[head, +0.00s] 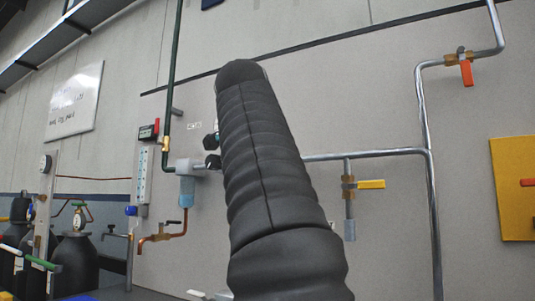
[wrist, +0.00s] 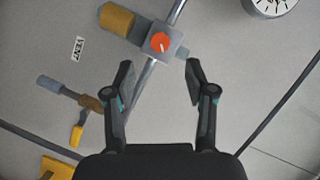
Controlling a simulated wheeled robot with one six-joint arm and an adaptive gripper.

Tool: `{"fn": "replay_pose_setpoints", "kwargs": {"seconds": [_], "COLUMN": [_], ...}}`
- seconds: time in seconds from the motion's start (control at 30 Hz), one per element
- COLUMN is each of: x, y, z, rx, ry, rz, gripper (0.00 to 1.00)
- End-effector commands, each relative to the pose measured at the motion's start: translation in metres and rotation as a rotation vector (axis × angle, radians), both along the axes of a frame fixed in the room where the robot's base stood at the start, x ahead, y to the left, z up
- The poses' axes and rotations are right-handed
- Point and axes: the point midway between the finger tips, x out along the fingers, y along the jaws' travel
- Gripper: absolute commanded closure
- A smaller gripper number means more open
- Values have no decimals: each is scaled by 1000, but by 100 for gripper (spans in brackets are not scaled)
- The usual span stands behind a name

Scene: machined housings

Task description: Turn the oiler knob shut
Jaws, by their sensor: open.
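The oiler knob (wrist: 161,43) is a round orange-red disc with a white pointer mark, on a grey square block in the wrist view. An amber cylinder (wrist: 117,20), which looks like the oiler's bowl, joins the block at upper left. My gripper (wrist: 159,82) is open and empty. Its two dark fingers stand apart, with the knob just beyond the gap between the tips in the picture. I see no contact. In the head view my arm covers the middle of the wall, and neither the knob nor my gripper shows.
A metal pipe (wrist: 146,78) runs through the block. A yellow-handled valve (head: 371,184), an orange-handled valve (head: 466,73) and a light-blue bowl (head: 187,188) are on the wall. A gauge (wrist: 271,4) and a VENT label (wrist: 77,48) show in the wrist view.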

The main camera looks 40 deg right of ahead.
Motion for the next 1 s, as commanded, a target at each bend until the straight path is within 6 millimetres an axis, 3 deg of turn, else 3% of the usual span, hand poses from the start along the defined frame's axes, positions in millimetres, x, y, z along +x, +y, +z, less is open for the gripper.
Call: {"fn": "replay_pose_setpoints", "kwargs": {"seconds": [0.23,0.77,0.9,1.0], "x": [-21,-26,-35,-46], "y": [24,31,49,42], "z": [5,3,-9,-9], "rx": [1,0,-6,-61], "ry": [0,-2,-14,14], "rz": [2,7,43,-17], "gripper": [45,45,45,45]}}
